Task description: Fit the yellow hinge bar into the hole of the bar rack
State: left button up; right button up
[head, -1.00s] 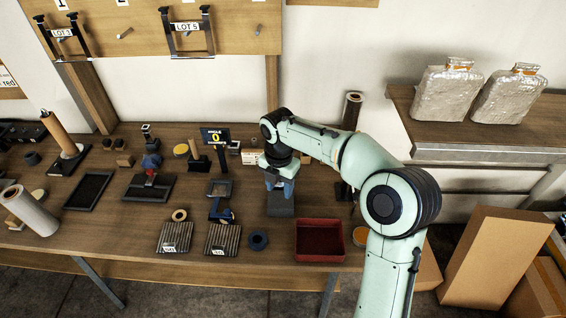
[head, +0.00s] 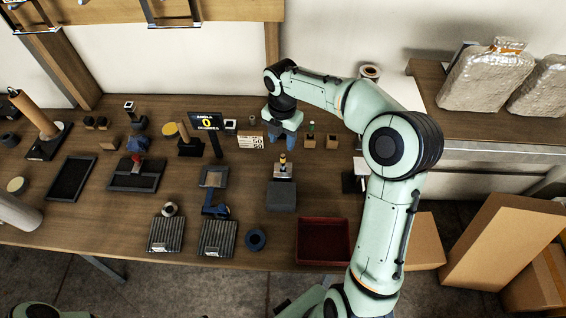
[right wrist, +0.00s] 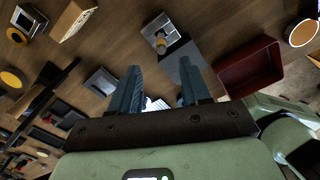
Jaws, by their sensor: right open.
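A small yellow-topped bar (head: 283,160), which looks like the yellow hinge bar, stands upright in a pale metallic piece (head: 284,172), likely the bar rack. This piece adjoins a dark grey block (head: 281,196). In the right wrist view the bar (right wrist: 160,41) shows on the metallic piece (right wrist: 164,29), above the grey block (right wrist: 184,65). I cannot tell how deep the bar sits. My right gripper (head: 282,140) is behind the bar in the head view, apart from it. Its blue fingers (right wrist: 158,92) are open and empty. My left gripper is not in view.
A red tray (head: 323,241) stands at the front right. Small wooden blocks (head: 332,141) stand right of my right gripper. An angle sign (head: 206,122) and a blue-handled fixture (head: 214,190) stand to the left. A dark ring (head: 256,239) lies near the front edge.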

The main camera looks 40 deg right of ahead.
aim_at(283, 161)
notch_tip(283, 161, down, 11)
jog(key=shift+s+f+b, duration=0.1)
jog(key=shift+b, duration=0.25)
jog(key=shift+c, duration=0.4)
grip_shut()
